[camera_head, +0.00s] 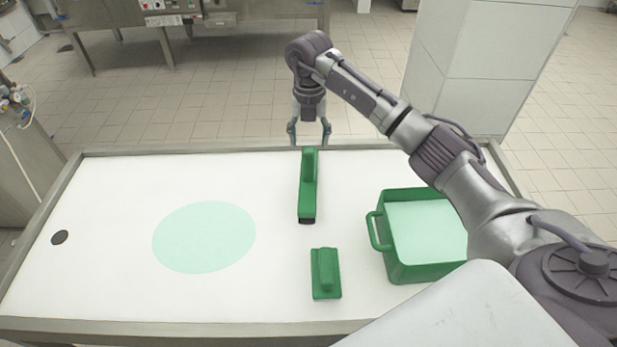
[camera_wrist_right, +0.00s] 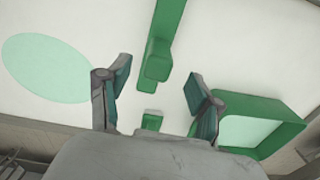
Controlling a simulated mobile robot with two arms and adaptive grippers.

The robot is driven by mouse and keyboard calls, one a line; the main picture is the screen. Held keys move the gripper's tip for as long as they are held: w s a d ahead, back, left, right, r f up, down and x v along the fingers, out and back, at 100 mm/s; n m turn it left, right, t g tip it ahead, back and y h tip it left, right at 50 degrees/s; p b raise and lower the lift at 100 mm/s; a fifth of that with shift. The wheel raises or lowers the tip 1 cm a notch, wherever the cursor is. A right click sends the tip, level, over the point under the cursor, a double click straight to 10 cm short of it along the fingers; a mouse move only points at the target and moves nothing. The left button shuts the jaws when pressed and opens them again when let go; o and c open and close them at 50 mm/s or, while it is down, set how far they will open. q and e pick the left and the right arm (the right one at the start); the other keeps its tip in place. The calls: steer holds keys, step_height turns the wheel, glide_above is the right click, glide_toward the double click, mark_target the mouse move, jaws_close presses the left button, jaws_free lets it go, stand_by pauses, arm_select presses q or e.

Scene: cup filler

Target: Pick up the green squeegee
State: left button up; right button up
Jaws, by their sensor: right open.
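The green squeegee (camera_head: 306,200) is a long green bar with a raised handle and a dark near end. It lies on the white table top (camera_head: 110,200), pointing away from me. It also shows at the top of the right wrist view (camera_wrist_right: 159,50). My right gripper (camera_head: 309,133) is open and empty, pointing down near the table's far edge. In the head view it appears just beyond the squeegee's far end; its height above the table is hard to tell. In the wrist view, the squeegee's handle end appears between the spread fingers (camera_wrist_right: 159,83). My left gripper is not in view.
A smaller green block with a handle (camera_head: 325,273) lies nearer than the squeegee. A green bucket (camera_head: 405,268) with pale contents stands to the right, under my right arm. A pale green disc (camera_head: 204,237) and a dark round spot (camera_head: 60,237) mark the otherwise clear left side.

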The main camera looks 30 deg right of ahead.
mark_target(309, 158)
steer(key=shift+f, duration=0.75)
steer(key=f+p, duration=0.1)
steer(key=f, duration=0.1)
steer(key=f+p, duration=0.1)
steer(key=f, duration=0.1)
steer(key=shift+s+a, duration=0.2)
steer(key=shift+f, duration=0.7)
steer(key=shift+r, duration=0.1)
jaws_close()
